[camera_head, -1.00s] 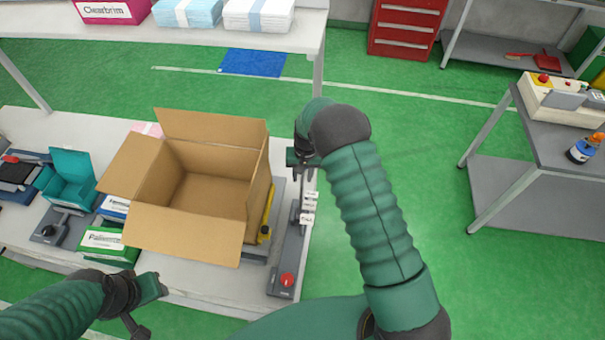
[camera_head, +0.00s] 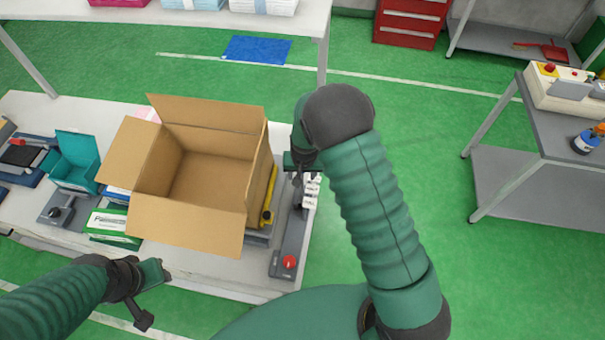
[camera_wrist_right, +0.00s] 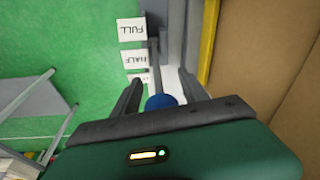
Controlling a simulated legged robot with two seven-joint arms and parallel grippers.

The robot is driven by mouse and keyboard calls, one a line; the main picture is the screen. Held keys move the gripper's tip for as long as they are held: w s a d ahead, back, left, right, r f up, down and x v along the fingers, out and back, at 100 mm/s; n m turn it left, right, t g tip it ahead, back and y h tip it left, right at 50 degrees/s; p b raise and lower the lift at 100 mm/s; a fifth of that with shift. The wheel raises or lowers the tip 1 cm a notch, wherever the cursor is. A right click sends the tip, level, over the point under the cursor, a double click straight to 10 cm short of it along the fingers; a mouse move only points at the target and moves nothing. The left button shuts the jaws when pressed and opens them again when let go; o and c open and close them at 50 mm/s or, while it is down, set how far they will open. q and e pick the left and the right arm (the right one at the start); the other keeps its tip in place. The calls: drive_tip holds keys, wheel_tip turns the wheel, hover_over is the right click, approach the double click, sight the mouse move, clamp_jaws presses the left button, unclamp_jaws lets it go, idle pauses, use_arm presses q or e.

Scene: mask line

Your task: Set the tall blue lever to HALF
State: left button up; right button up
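The tall blue lever's round blue knob (camera_wrist_right: 163,101) shows in the right wrist view, between the two dark fingers of my right gripper (camera_wrist_right: 160,82). The fingers stand apart with gaps beside the knob, so the gripper looks open around it. A HALF label (camera_wrist_right: 135,59) and a FULL label (camera_wrist_right: 131,29) lie left of the lever's slot; a third label is partly hidden. I cannot tell which label the lever lines up with. In the head view my right gripper (camera_head: 299,174) is over the lever panel (camera_head: 289,240), hiding the lever. My left gripper (camera_head: 158,283) is over the table's front edge, away from the panel.
A teal box (camera_head: 76,160) and a green-white carton (camera_head: 108,224) stand further left. Green floor lies right.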

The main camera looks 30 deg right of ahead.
drive_tip(key=b+v, duration=0.2)
drive_tip(key=v, duration=1.4)
drive_tip(key=shift+r+b, duration=0.35)
drive_tip(key=shift+b, duration=0.05)
drive_tip(key=shift+a, duration=0.15)
drive_tip(key=s+a+f+n+b, duration=0.2)
drive_tip(key=s+f+b, duration=0.2)
drive_tip(key=s+f, duration=0.2)
drive_tip(key=s+a+f+n+b, duration=0.2)
drive_tip(key=s+f+n+b, duration=0.1)
drive_tip(key=s+f, duration=0.4)
drive_tip(key=shift+s+a+f+y+b, duration=0.2)
drive_tip(key=shift+s+f+y+b, duration=0.1)
drive_tip(key=shift+s+b, duration=0.7)
